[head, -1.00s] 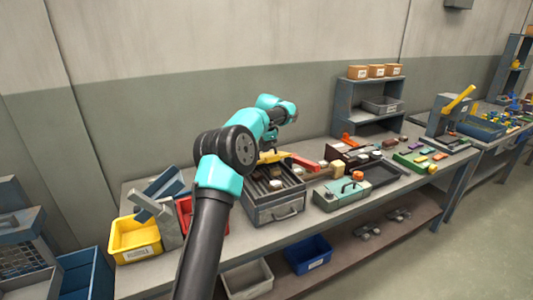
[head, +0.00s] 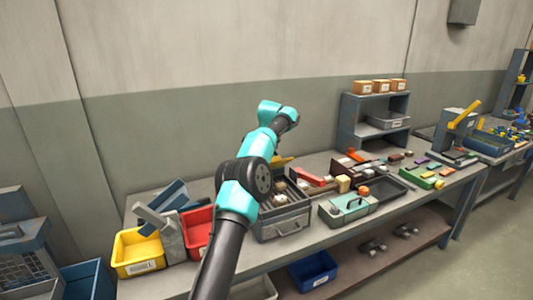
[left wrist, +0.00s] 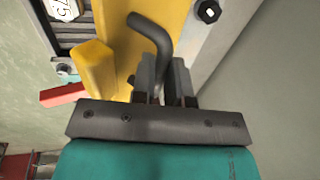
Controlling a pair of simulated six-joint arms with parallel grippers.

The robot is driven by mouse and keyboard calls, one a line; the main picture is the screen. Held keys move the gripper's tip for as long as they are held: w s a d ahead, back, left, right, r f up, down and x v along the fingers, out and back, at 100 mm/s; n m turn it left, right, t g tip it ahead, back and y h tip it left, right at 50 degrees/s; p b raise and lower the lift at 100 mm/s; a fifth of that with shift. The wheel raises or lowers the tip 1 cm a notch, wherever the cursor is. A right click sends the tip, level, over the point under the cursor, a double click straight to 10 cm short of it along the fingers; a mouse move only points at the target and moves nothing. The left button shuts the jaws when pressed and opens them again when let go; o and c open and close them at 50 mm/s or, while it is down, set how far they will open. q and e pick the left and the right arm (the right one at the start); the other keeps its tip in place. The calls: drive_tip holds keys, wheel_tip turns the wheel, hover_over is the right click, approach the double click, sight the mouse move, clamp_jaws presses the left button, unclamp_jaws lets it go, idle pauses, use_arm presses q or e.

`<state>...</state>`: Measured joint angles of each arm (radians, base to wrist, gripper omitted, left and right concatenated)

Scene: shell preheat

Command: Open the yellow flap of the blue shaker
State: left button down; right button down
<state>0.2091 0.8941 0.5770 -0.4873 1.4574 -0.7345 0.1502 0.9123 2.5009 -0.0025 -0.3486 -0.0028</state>
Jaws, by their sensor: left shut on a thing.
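The yellow flap shows in the left wrist view as a broad yellow panel (left wrist: 120,30) with a dark bent handle (left wrist: 150,25) across it. My left gripper (left wrist: 165,75) is shut on this handle, its two grey fingers close together around it. In the head view a small part of the yellow flap (head: 283,160) shows beside my left arm, which hides the gripper and most of the flap. I cannot make out the body of the blue shaker; a grey-blue slatted box (head: 283,228) with a front handle stands below the arm. My right gripper is out of view.
Yellow (head: 138,252) and red (head: 197,230) bins stand left of the box. A green-grey case (head: 348,207) and a red bar (head: 308,176) lie to its right. A small shelf (head: 375,122) stands behind. A yellow block (left wrist: 98,65) is close left of my gripper.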

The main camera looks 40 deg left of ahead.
use_arm(q)
drive_tip(key=shift+a+f, duration=0.1)
drive_tip(key=shift+f, duration=0.4)
drive_tip(key=c, duration=1.4)
unclamp_jaws()
drive_tip(key=shift+a, duration=0.15)
drive_tip(key=shift+o, duration=1.4)
drive_tip(key=shift+r, duration=0.4)
